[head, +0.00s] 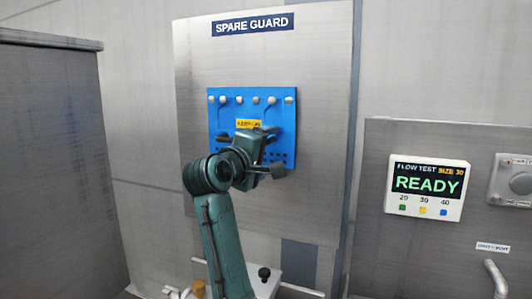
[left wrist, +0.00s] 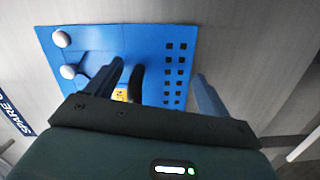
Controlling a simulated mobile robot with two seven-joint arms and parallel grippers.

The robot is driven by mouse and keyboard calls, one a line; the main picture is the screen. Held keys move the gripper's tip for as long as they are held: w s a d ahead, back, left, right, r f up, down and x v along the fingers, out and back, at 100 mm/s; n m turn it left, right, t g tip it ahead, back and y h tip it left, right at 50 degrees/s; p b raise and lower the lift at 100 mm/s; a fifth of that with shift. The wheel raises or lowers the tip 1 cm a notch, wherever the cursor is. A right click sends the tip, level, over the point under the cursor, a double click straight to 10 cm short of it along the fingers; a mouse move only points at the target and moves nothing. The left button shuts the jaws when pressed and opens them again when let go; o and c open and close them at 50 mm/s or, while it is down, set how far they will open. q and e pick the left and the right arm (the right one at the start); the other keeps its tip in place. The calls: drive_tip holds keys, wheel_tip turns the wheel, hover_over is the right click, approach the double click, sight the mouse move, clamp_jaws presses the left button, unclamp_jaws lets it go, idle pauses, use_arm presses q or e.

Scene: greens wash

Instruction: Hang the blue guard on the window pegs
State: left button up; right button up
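The blue guard (head: 284,112) is a flat blue plate against the panel marked SPARE GUARD, with a row of round white pegs along its top edge, a yellow label and rows of small square holes. It also shows in the left wrist view (left wrist: 150,40). My left gripper (head: 258,150) is in front of its lower half and hides part of it. In the left wrist view, the fingers (left wrist: 157,72) stand apart, with a dark handle-like part of the guard between them; contact cannot be told. My right gripper is in neither view. No window can be made out.
The spare guard panel (head: 320,60) is upright metal. A FLOW TEST display (head: 427,187) reading SIZE 30 and READY is on the right, beside a round knob (head: 520,183). A grey metal cabinet (head: 50,150) stands at left. Small fittings (head: 264,272) lie low behind my arm.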

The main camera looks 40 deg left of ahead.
sight(249, 108)
use_arm(q)
drive_tip(key=c, duration=0.6)
drive_tip(key=shift+s, duration=0.15)
drive_tip(key=shift+r, duration=0.1)
drive_tip(key=shift+c, duration=0.2)
drive_tip(key=shift+r, duration=0.85)
drive_tip(key=shift+r, duration=0.15)
drive_tip(key=shift+d+r, duration=0.1)
drive_tip(key=shift+r, duration=1.1)
drive_tip(key=shift+s, duration=0.2)
